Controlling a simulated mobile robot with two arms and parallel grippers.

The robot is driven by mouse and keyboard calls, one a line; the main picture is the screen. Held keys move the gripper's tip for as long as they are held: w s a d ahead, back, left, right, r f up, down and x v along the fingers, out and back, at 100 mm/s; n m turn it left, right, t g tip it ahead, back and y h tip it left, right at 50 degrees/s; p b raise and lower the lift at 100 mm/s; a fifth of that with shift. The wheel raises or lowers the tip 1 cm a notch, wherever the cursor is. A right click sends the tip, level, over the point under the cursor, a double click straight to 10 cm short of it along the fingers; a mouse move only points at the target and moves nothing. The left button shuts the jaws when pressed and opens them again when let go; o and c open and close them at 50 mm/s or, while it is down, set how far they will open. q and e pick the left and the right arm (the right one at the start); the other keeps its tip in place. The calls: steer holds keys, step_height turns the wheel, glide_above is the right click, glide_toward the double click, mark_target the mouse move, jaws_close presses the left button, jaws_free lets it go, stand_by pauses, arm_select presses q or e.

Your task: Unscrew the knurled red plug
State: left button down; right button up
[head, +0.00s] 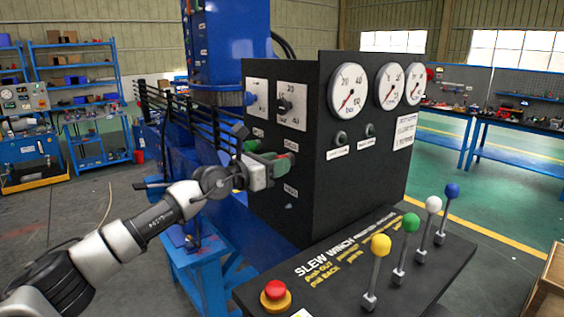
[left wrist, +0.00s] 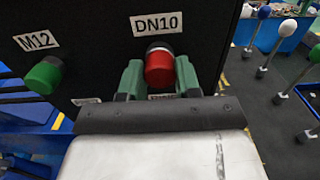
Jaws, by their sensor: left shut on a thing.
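The red plug (left wrist: 159,68) sticks out of the black panel under the DN10 label, a dark collar at its base. In the left wrist view it sits between the two green fingers of my left gripper (head: 279,163), which is shut on it. Its lower side and any knurling cannot be made out. My right gripper is in neither view.
A green plug (left wrist: 43,75) sits under the M12 label, left of the red one. The black cabinet (head: 345,185) carries gauges. In front stand a red stop button (head: 275,291) and levers with yellow (head: 381,245), green, white and blue knobs. Black hoses run behind.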

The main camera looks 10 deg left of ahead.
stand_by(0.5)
arm_select(q)
steer(key=n+p, duration=0.5)
steer(key=p, duration=0.1)
steer(key=shift+f+p, duration=0.1)
steer(key=shift+p, duration=0.3)
steer(key=n+p, duration=0.1)
steer(key=n, duration=0.4)
steer(key=shift+s, duration=0.1)
